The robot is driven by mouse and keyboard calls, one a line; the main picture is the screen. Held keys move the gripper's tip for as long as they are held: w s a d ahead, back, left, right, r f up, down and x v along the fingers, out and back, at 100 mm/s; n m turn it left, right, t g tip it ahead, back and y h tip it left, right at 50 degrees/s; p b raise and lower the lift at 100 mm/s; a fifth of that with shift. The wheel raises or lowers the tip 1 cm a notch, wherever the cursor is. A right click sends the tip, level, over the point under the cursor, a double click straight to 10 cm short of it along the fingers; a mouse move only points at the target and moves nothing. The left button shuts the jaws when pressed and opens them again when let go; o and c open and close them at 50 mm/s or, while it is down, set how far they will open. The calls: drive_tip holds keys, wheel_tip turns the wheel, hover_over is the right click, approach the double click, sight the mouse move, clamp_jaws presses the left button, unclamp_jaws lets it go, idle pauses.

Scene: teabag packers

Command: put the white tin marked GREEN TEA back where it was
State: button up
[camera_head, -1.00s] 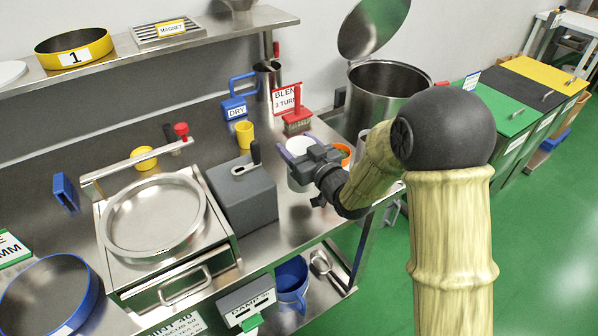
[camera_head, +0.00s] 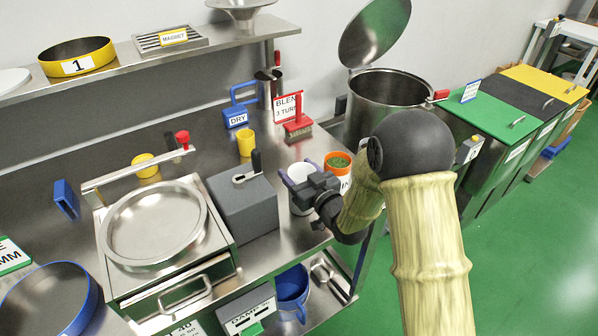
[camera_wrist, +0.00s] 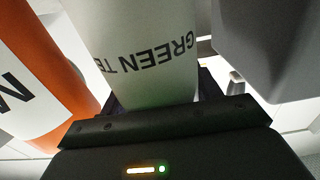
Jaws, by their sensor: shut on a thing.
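My gripper (camera_head: 298,180) is shut on the white tin marked GREEN TEA (camera_head: 301,207), at the right end of the steel bench. In the wrist view the tin (camera_wrist: 140,45) stands between the jaws with its black lettering partly showing. I cannot tell whether its base touches the bench. That tin also shows at the left of the wrist view (camera_wrist: 30,75), with a letter M.
A grey box with a black lever (camera_head: 245,208) is close to the left of the held tin. A blue jug (camera_head: 291,290) is below the bench.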

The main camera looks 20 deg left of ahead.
drive_tip(key=shift+f, duration=0.2)
drive_tip(key=o, duration=1.2)
drive_tip(key=shift+r, duration=0.1)
drive_tip(key=shift+o, duration=0.2)
drive_tip(key=shift+w+d, duration=0.1)
drive_tip(key=shift+w, duration=0.1)
drive_tip(key=shift+d+r, duration=0.1)
drive_tip(key=shift+r, duration=0.05)
drive_tip(key=shift+s+d, duration=0.15)
drive_tip(key=shift+s, duration=0.15)
drive_tip(key=b+v, duration=0.2)
drive_tip(key=v, duration=0.9)
drive_tip(key=shift+s, duration=0.25)
drive_tip(key=shift+w+d, duration=0.1)
